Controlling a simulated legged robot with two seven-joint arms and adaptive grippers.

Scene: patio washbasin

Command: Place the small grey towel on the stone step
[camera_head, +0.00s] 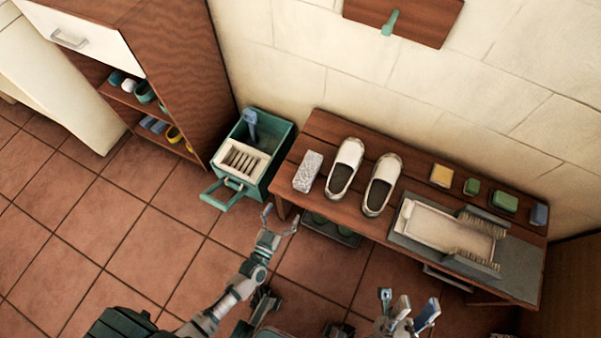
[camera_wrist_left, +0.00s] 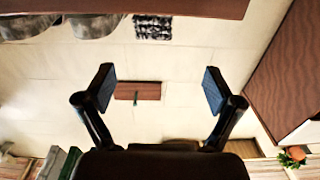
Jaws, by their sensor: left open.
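A speckled light-grey block-shaped item (camera_head: 308,171) lies at the left end of the wooden bench, left of the shoes; it may be the small grey towel, but I cannot be sure. A speckled item also shows at the top of the left wrist view (camera_wrist_left: 153,27). My left gripper (camera_head: 280,216) is open and empty, below and left of that item, in front of the bench; its spread fingers show in the left wrist view (camera_wrist_left: 158,90). My right gripper (camera_head: 408,304) is at the bottom, fingertips apart. I cannot make out a stone step for certain.
The wooden bench (camera_head: 325,128) carries white shoes (camera_head: 381,184), a yellow sponge (camera_head: 441,175), green items, and a grey mat (camera_head: 520,268) with a pale tray and brushes. A green bin (camera_head: 278,135) stands left of it, beside a brown cabinet (camera_head: 185,75). Tiled floor at left is clear.

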